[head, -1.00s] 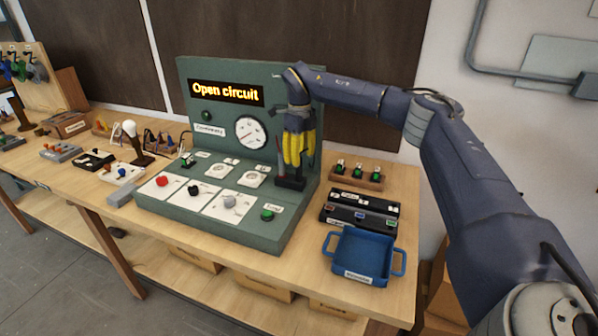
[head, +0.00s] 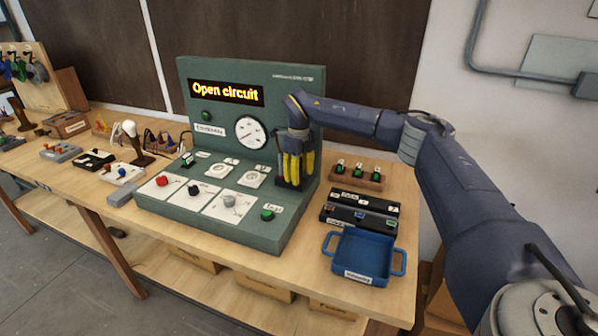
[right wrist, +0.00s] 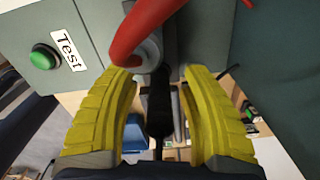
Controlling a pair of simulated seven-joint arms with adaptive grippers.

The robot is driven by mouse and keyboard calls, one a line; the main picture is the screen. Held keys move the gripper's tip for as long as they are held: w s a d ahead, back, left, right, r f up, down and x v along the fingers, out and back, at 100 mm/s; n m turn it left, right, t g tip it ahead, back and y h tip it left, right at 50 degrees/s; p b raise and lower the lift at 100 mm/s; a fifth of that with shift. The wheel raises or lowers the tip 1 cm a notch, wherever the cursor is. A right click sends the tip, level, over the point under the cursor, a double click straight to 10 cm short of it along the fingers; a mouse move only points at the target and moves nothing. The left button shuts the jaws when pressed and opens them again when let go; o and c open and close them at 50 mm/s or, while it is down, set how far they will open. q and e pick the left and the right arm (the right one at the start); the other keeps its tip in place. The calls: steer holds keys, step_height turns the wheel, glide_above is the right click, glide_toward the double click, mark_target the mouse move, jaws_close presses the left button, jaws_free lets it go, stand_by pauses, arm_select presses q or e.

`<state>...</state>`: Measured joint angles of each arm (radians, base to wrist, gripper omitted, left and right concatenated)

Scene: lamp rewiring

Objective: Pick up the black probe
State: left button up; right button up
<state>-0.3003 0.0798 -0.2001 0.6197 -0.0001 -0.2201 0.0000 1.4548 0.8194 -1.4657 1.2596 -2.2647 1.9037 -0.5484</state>
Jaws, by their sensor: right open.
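My right gripper (head: 292,186) has yellow fingers and is down at the right end of the green test console (head: 215,225). In the right wrist view the fingers (right wrist: 162,110) are spread apart. The black probe (right wrist: 159,112) shows as a dark, slim shape between them, with a gap on each side. A curved red piece (right wrist: 137,38) with a grey end lies just above it in that view, perhaps the red probe. In the head view the probe is hidden by the gripper. My left gripper is out of sight.
The console display (head: 226,92) reads "Open circuit". A green Test button (head: 267,214) sits close to the gripper. To the right are a blue tray (head: 393,263), a black box (head: 345,200) and a wooden rack (head: 352,179). Bare tabletop lies right of these.

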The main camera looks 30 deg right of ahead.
jaws_close()
stand_by(0.3)
stand_by(0.3)
